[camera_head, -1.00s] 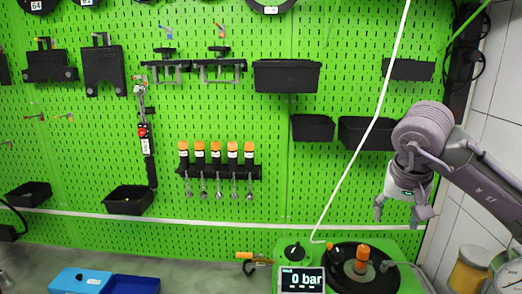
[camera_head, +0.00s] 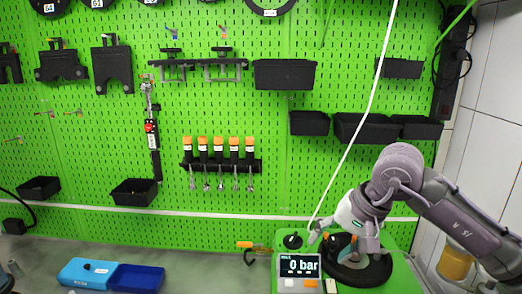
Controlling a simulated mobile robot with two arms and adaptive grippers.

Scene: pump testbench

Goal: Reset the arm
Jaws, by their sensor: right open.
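My right arm comes in from the right. Its gripper (camera_head: 343,238) is open and points down over the round black plate (camera_head: 362,272) of the green pump testbench (camera_head: 400,280). One finger is near the black knob (camera_head: 292,241), and the other is over the plate. The gripper partly hides the plate's centre, so I cannot tell whether it touches anything there. The testbench display (camera_head: 300,264) reads 0 bar. My left gripper is not in view.
A white hose (camera_head: 352,130) runs down close to the gripper. A blue box (camera_head: 136,277) lies on the grey bench at left. Black bins (camera_head: 362,127) and orange-capped tools (camera_head: 218,145) hang on the green pegboard. A yellow-lidded jar (camera_head: 455,265) stands at right.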

